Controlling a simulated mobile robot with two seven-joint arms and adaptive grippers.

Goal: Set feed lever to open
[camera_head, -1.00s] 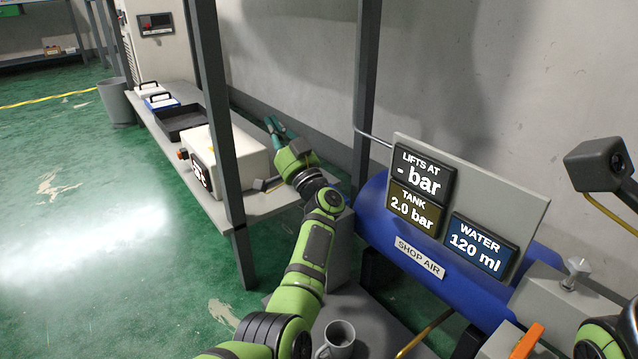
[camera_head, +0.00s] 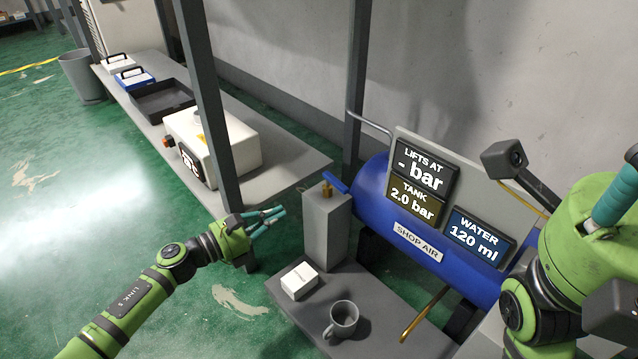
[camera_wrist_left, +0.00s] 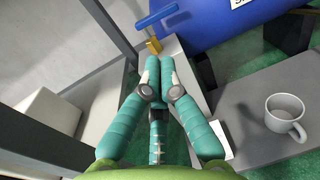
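A blue lever handle (camera_head: 335,182) on a brass valve (camera_head: 327,193) sits on top of a grey upright box beside the blue tank. It looks like the feed lever, though no label shows. Both also show in the left wrist view, the handle (camera_wrist_left: 157,17) just beyond my fingertips and the brass part (camera_wrist_left: 153,46) below it. My left gripper (camera_head: 283,211) is left of the grey box and lower than the lever, apart from it. Its teal fingers (camera_wrist_left: 158,62) are drawn together with nothing between them. My right gripper (camera_head: 615,200) is partly in view at the right edge.
The blue tank (camera_head: 372,190) carries display panels reading 2.0 bar and 120 ml. A white box (camera_head: 299,281) and a grey mug (camera_head: 341,320) stand on the low grey table (camera_head: 390,344). A dark post (camera_head: 208,100) rises by the shelf with the white machine (camera_head: 235,150).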

